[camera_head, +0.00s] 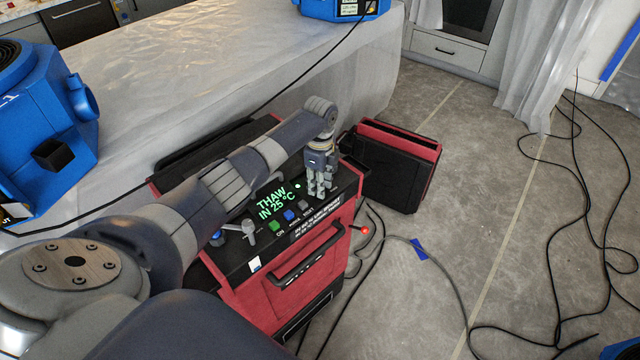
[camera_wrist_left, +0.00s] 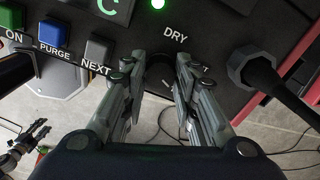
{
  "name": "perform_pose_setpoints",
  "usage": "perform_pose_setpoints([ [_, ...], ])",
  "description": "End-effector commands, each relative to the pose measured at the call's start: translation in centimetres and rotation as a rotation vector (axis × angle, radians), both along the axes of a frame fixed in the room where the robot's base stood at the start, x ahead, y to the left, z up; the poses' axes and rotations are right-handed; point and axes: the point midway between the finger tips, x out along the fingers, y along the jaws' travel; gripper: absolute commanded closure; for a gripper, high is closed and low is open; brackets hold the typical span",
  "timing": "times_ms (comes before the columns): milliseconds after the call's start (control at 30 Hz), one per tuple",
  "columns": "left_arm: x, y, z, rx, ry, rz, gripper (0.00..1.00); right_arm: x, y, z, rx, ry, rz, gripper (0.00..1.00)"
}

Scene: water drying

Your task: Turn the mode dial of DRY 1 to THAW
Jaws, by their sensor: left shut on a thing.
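The red and black dryer (camera_head: 275,290) stands on the floor with its control panel (camera_head: 240,258) facing up. Its green display (camera_head: 272,203) reads THAW IN 25 °C. My left gripper (camera_head: 317,190) points down at the panel's right part. In the left wrist view, my left gripper (camera_wrist_left: 158,85) is shut on a dark round dial (camera_wrist_left: 160,72) below the word DRY. Its fingers cover the dial's sides, and its pointer is not clear. A small gripper-like shape (camera_wrist_left: 22,145) at the lower left may be my right gripper; its jaws are unclear.
Green (camera_head: 274,226), blue (camera_head: 289,215) and grey (camera_head: 303,205) buttons line the panel. A dark knob or hose fitting (camera_wrist_left: 260,75) is close right of the fingers. A red-black case (camera_head: 395,175) stands behind. Cables (camera_head: 560,240) cross the floor.

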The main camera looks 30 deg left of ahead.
Motion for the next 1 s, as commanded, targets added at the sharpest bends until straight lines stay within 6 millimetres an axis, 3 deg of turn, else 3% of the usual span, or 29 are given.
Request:
perform_pose_setpoints([
  [300,0.02,0.01,0.03,0.000,-0.001,-0.131,0.97,-0.01,0.24,-0.21,0.003,0.000,0.000,0.60],
  [867,0.03,0.01,0.06,0.000,-0.001,-0.161,0.97,-0.04,0.21,-0.23,0.003,0.001,0.000,0.60],
  [900,0.04,0.02,0.06,0.000,-0.001,-0.160,0.68,-0.04,0.21,-0.23,0.003,0.001,0.000,0.60],
  [967,0.03,0.01,0.06,0.000,-0.001,-0.160,0.55,-0.03,0.19,-0.23,0.002,0.000,0.001,0.60],
  [1000,0.03,0.01,0.06,0.000,-0.001,-0.160,0.53,-0.03,0.16,-0.23,0.002,0.000,0.001,0.60],
])
